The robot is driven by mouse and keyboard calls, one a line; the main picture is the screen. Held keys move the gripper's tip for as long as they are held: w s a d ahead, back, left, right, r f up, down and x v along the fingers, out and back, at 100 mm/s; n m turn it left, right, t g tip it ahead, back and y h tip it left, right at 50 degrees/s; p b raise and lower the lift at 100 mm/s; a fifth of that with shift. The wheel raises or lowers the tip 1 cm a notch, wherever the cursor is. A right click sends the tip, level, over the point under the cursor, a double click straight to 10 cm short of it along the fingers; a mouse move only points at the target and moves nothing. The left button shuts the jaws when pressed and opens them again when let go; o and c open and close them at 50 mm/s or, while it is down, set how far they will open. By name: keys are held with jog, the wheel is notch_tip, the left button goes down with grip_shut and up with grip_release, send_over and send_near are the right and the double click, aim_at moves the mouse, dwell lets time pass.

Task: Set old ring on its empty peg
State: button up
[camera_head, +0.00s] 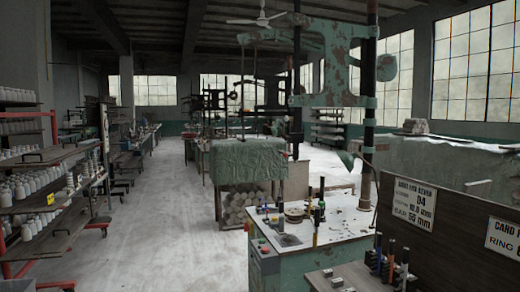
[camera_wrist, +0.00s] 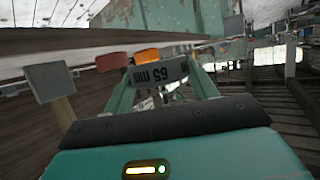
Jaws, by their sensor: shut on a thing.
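In the wrist view my gripper (camera_wrist: 160,88) reaches away from the camera with two green fingers. A grey piece marked 65 mm (camera_wrist: 158,74) sits between the fingertips, and the fingers are shut on it. The lettering appears upside down. I cannot tell whether this piece is the old ring or a part of it. Just beyond it show a red block (camera_wrist: 112,61) and an orange block (camera_wrist: 147,55). A grey plate on a post (camera_wrist: 50,81) stands at the left. I cannot make out an empty peg or, in the head view, my gripper.
In the head view a white-topped bench (camera_head: 325,226) carries several small tools. A dark board (camera_head: 455,205) with printed signs stands at the right, with upright tools (camera_head: 388,262) before it. A rack of bobbins (camera_head: 40,200) is at the left. The pale aisle (camera_head: 160,220) is clear.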

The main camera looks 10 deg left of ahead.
jog(key=s+f, duration=0.5)
jog(key=f, duration=0.1)
jog(key=shift+w, duration=0.1)
jog(key=shift+a, duration=0.1)
dwell(0.4)
